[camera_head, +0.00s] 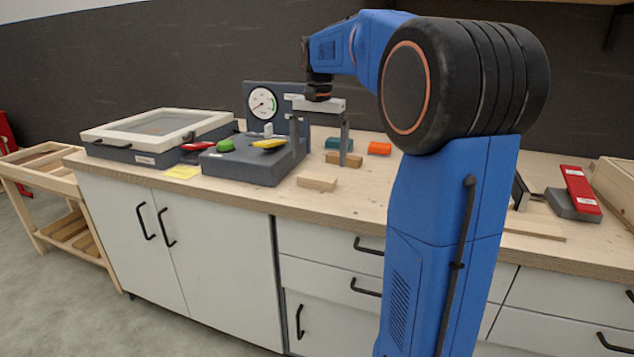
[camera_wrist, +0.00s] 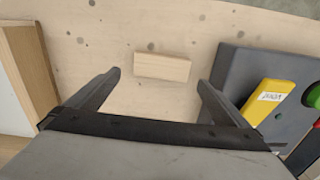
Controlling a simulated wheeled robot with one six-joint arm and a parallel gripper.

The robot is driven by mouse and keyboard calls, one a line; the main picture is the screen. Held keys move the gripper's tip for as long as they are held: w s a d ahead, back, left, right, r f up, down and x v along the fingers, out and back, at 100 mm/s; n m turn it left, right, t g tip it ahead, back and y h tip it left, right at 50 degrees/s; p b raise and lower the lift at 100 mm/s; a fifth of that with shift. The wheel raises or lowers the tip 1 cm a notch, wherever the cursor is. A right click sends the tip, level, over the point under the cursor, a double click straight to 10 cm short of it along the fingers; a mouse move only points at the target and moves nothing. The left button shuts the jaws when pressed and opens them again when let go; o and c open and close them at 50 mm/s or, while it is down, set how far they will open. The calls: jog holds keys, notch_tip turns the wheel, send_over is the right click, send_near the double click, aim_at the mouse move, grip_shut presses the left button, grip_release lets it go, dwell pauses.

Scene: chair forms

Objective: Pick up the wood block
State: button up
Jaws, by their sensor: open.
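A pale wood block (camera_head: 317,182) lies flat on the workbench near its front edge. It also shows in the wrist view (camera_wrist: 162,67), lying crosswise between the lines of the two fingers and just past their tips. My gripper (camera_head: 320,160) points down above the bench, open and empty, with the block nearer the front edge than the fingers. In the wrist view both fingers of my gripper (camera_wrist: 159,78) are spread wider than the block and appear apart from it. A second, browner block (camera_head: 345,159) lies behind, partly covered by a finger.
A dark grey gauge fixture (camera_head: 250,165) with a yellow part (camera_head: 269,144) stands close left of my gripper. Teal (camera_head: 333,144) and orange (camera_head: 379,148) pieces lie behind. A framed case (camera_head: 155,135) is at the left.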

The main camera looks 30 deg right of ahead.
aim_at(317, 176)
jog(key=shift+a+f, duration=0.15)
jog(key=shift+f, duration=1.4)
jog(key=shift+a+f, duration=0.1)
jog(key=shift+f, duration=1.45)
jog(key=shift+c, duration=0.3)
jog(key=c, duration=0.9)
